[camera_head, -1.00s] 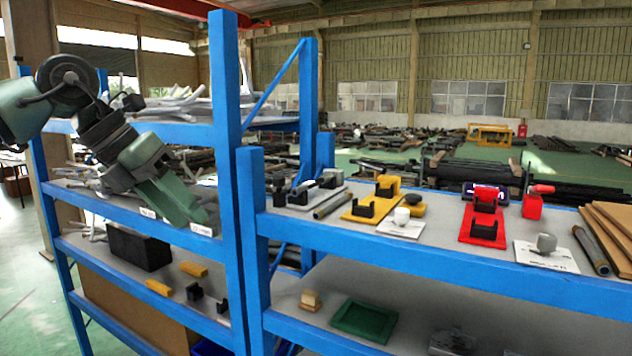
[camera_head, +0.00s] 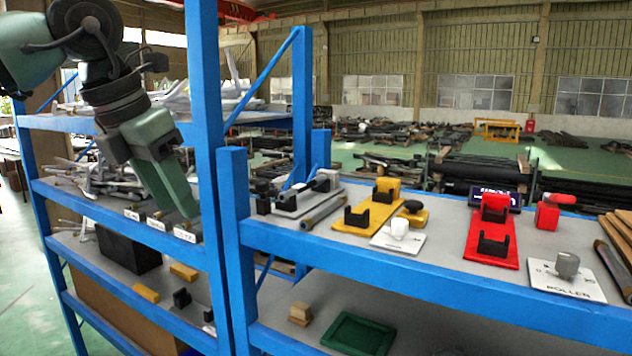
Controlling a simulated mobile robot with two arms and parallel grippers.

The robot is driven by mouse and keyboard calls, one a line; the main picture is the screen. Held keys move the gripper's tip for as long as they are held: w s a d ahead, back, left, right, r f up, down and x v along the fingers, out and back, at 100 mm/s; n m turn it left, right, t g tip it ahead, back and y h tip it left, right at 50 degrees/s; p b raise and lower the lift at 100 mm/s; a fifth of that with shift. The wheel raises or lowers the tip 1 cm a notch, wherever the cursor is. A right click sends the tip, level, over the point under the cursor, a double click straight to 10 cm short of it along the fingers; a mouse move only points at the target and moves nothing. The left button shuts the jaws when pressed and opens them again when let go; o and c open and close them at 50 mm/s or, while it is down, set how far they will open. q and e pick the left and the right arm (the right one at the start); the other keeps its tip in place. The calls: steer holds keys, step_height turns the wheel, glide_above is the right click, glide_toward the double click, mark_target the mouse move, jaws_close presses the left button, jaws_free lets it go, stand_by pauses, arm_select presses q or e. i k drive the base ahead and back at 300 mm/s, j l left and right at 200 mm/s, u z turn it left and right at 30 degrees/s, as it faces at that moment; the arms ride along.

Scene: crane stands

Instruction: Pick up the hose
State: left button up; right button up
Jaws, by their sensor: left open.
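My left gripper (camera_head: 180,203) comes in from the upper left. Its green fingers point down in front of the left blue shelf, empty and open, left of the tall post. Two tube-like pieces could be the hose; I cannot tell which. One grey tube (camera_head: 324,213) lies on the right shelf top beside a grey stand (camera_head: 300,196). Another dark tube (camera_head: 611,268) lies at the right edge beside the wooden boards. Both are well to the right of the gripper, and nothing touches them. My right gripper is not in view.
A tall blue post (camera_head: 204,150) stands between the gripper and the right shelf (camera_head: 400,270). A yellow stand (camera_head: 367,216), a red stand (camera_head: 490,242) and white knob plates (camera_head: 566,284) stand on it. A green tray (camera_head: 358,334) lies below.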

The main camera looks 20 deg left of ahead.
mark_target(283, 196)
steer(key=i, duration=1.2)
